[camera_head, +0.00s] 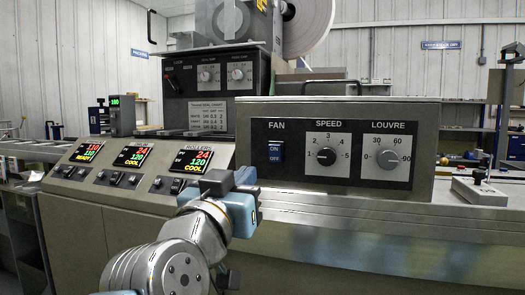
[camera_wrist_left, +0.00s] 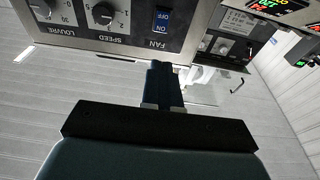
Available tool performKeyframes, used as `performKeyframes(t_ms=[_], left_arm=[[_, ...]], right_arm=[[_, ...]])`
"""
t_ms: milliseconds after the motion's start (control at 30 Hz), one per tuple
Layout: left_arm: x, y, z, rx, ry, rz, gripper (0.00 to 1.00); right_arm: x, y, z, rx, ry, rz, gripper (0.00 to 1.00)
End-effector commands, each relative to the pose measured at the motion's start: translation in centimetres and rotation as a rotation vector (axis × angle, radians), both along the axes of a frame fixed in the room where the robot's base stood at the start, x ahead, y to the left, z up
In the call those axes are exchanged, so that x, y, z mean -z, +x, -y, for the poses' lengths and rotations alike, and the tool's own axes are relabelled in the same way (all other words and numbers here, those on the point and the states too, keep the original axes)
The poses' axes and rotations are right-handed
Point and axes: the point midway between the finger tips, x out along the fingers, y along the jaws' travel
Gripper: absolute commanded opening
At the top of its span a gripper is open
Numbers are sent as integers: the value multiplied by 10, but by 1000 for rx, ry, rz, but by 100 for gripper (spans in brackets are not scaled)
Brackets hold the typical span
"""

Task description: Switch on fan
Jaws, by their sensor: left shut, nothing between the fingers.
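The fan switch (camera_head: 276,152) is a blue rocker marked ON above OFF, under the label FAN on the dark front panel of a grey control box (camera_head: 436,150). In the left wrist view the switch (camera_wrist_left: 162,20) appears upside down, just beyond my fingertips. My left gripper (camera_head: 247,176) is shut and empty. It is in front of the box's lower left corner, below and left of the switch, and appears apart from it. Its closed blue fingers show in the left wrist view (camera_wrist_left: 163,65). Which half of the rocker is pressed is hard to tell. My right gripper is out of view.
The SPEED knob (camera_head: 326,156) and LOUVRE knob (camera_head: 388,159) are right of the switch. A sloped console (camera_head: 140,158) with lit displays and small switches is to the left. A small lever unit (camera_head: 479,190) stands at the right.

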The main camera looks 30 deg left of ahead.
Motion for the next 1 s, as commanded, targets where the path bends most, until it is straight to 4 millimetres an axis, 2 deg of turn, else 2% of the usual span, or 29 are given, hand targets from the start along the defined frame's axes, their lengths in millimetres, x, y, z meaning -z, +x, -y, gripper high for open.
performKeyframes(t_ms=[100,467,667,1000], left_arm=[[9,-1,0,-3,-1,-2,0],[8,5,-2,-3,-1,-4,0],[1,34,-9,-2,-3,-6,0],[-13,102,-25,-3,-4,-4,0]], right_arm=[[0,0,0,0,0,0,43],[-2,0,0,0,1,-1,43],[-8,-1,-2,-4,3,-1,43],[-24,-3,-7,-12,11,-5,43]])
